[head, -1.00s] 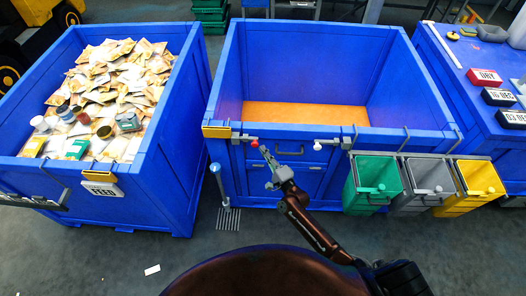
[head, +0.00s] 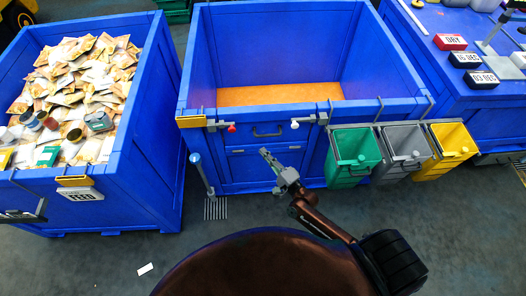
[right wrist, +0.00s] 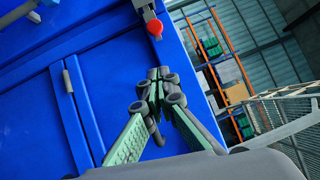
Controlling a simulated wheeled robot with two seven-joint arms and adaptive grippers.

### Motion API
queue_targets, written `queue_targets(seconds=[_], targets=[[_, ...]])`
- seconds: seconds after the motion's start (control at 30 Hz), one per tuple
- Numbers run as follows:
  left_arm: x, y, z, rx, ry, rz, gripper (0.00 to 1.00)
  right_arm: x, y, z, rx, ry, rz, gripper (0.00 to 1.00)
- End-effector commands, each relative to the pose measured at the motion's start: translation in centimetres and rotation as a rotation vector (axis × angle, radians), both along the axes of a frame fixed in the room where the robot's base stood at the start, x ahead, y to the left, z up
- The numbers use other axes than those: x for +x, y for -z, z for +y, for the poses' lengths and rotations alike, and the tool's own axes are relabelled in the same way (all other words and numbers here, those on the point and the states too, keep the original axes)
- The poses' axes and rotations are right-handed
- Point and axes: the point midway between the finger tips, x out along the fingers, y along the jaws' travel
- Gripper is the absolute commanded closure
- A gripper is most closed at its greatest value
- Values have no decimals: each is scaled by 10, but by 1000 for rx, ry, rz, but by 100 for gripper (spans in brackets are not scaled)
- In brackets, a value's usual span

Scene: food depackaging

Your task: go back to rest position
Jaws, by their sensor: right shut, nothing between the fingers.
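My right gripper (head: 266,154) is in front of the middle blue bin (head: 258,123), below its front rim and apart from the red-tipped latch in the head view. Its fingers (right wrist: 158,82) are together and hold nothing in the right wrist view. The bin's blue front panel fills the left of that view, with the red knob (right wrist: 154,28) beyond the fingertips. My right arm reaches up from the lower right of the head view.
A blue bin full of packets (head: 165,100) stands at the left. Green (head: 354,150), grey (head: 405,146) and yellow (head: 450,142) small bins hang at the right of the middle bin. A blue table with label blocks (head: 465,60) is at the far right. The middle bin looks empty.

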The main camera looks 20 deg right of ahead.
Motion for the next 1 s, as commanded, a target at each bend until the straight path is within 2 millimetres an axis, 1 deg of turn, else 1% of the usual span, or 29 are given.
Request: queue_targets(seconds=[0.4,0.47,0.53,0.57,0.67,0.7,0.77,0.8,0.87,0.9,0.97,1.0], targets=[[1,0,0,0,0,-1,100,1,1,1,-4,-1,2,100],[1,0,0,0,0,-1,100,0,8,-1,-22,2,11,100],[1,0,0,0,0,-1,100,-3,27,-6,-74,11,36,100],[1,0,0,0,0,-2,100,-5,39,-9,-107,17,52,100],[2,0,0,0,1,-2,100,-17,94,-21,-268,29,127,100],[2,0,0,0,1,-2,100,-25,121,-28,-346,30,166,100],[2,0,0,0,1,-2,100,-41,162,-37,-465,23,228,100],[2,0,0,0,1,-2,100,-52,189,-43,-542,13,268,100],[2,0,0,0,1,-2,100,-73,227,-52,-654,-9,329,100],[2,0,0,0,1,-2,100,-88,252,-57,-727,-29,371,100],[2,0,0,0,1,-3,100,-113,287,-64,-829,-66,432,100],[2,0,0,0,1,-3,100,-131,310,-68,-894,-96,472,100]])
